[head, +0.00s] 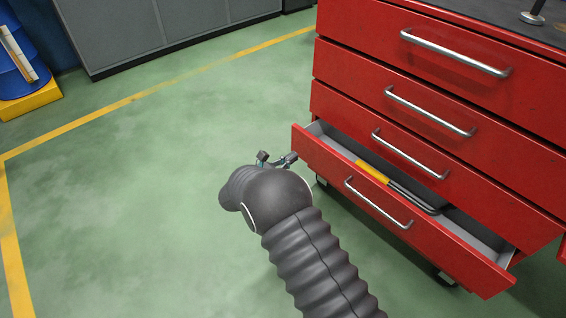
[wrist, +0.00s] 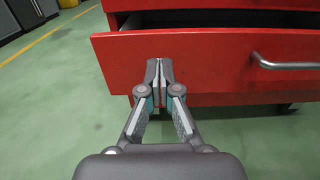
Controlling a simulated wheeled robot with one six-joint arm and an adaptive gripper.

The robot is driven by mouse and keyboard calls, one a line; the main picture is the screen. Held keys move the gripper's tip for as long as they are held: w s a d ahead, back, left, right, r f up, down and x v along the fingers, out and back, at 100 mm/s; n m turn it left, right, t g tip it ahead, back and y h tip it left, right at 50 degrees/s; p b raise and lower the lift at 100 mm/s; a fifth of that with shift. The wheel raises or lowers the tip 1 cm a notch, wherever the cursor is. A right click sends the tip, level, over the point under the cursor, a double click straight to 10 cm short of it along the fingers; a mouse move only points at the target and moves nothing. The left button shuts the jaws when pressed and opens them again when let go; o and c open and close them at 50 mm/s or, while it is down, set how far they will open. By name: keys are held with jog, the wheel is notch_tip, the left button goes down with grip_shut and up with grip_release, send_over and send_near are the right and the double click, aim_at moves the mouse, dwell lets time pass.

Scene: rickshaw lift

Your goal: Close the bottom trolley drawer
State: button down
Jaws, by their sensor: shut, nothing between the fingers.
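The red trolley (head: 436,105) stands at the right in the head view. Its bottom drawer (head: 375,205) is pulled out, and its grey inside shows with a yellow item (head: 373,171) and a dark item in it. The drawer has a silver bar handle, also seen at the right in the wrist view. My gripper (head: 277,159) is near the left end of the drawer front. In the wrist view my gripper (wrist: 159,68) is shut and empty, its tips over the left part of the red drawer front (wrist: 205,65). I cannot tell whether they touch it.
The upper drawers look shut. Grey cabinets (head: 160,30) stand along the back. A blue drum (head: 18,62) on a yellow base is at the far left. The green floor (head: 130,200) with yellow lines is clear left of the trolley.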

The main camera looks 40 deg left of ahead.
jog(key=w, duration=0.8)
jog(key=shift+w+d+p, duration=0.1)
jog(key=shift+d+p, duration=0.2)
jog(key=w+b, duration=0.4)
jog(key=w, duration=0.5)
jog(key=shift+w+d+r+b, duration=0.15)
jog(key=shift+w+d+b, duration=0.15)
jog(key=shift+d+b, duration=0.05)
jog(key=shift+s, duration=0.1)
send_near(314, 143)
jog(key=shift+w+r+b, duration=0.1)
jog(key=shift+w+b, duration=0.2)
jog(key=shift+w, duration=0.85)
